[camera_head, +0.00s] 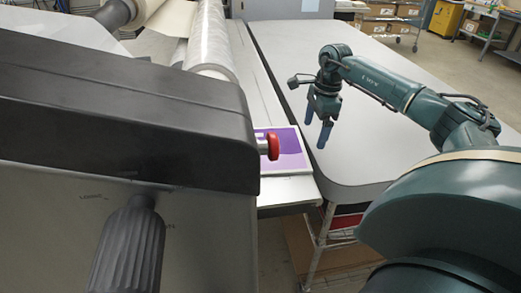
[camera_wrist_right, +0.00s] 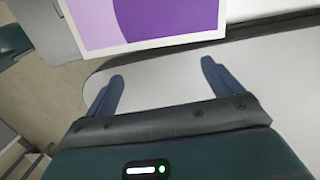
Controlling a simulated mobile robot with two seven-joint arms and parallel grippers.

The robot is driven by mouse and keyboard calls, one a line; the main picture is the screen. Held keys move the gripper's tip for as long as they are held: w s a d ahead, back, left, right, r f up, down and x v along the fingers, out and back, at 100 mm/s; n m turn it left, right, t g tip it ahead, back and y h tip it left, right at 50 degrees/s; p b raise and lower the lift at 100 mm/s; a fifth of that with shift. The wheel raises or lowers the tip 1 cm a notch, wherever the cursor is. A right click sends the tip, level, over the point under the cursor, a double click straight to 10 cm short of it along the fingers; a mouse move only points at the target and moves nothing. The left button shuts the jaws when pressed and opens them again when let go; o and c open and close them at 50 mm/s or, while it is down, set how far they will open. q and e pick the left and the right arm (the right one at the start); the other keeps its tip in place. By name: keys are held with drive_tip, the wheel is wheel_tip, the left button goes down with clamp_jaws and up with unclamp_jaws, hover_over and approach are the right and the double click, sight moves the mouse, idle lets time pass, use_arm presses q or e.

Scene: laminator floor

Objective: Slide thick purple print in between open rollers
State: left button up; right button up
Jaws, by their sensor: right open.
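The purple print (camera_head: 290,147), with a white border, lies on the laminator's feed table (camera_head: 287,190), partly hidden by the black machine housing. In the right wrist view the print (camera_wrist_right: 145,18) shows at the top, beyond my fingertips. The rollers (camera_head: 208,45) run away behind the housing; whether there is a gap between them cannot be seen. My right gripper (camera_head: 316,136) is open and empty, over the grey table to the right of the print and apart from it. It also shows in the right wrist view (camera_wrist_right: 162,72) with its fingers spread. My left gripper is not in view.
The black laminator housing (camera_head: 120,110) with a red knob (camera_head: 273,146) and a ribbed grey handle (camera_head: 130,245) fills the left. The grey table (camera_head: 370,90) is bare. Shelves with boxes (camera_head: 385,18) and a yellow cabinet (camera_head: 445,20) stand at the back.

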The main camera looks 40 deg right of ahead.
sight(309, 140)
drive_tip(key=shift+f+b, duration=0.75)
drive_tip(key=shift+f, duration=0.85)
drive_tip(key=shift+s+d, duration=0.1)
drive_tip(key=shift+d, duration=0.1)
idle(0.9)
drive_tip(key=shift+w+d+p, duration=0.3)
drive_tip(key=shift+w, duration=0.25)
drive_tip(key=shift+w+d+p, duration=0.25)
drive_tip(key=shift+w+d, duration=0.05)
drive_tip(key=shift+w, duration=0.25)
drive_tip(key=shift+a, duration=0.2)
drive_tip(key=shift+w+a+p, duration=0.35)
drive_tip(key=shift+a, duration=0.25)
drive_tip(key=shift+w+a+p, duration=0.3)
drive_tip(key=shift+w+a, duration=0.05)
drive_tip(key=shift+a, duration=0.2)
drive_tip(key=shift+s+d, duration=0.15)
drive_tip(key=shift+d, duration=0.1)
drive_tip(key=shift+s+a+p, duration=0.3)
drive_tip(key=shift+s+a, duration=0.1)
drive_tip(key=shift+s, duration=0.35)
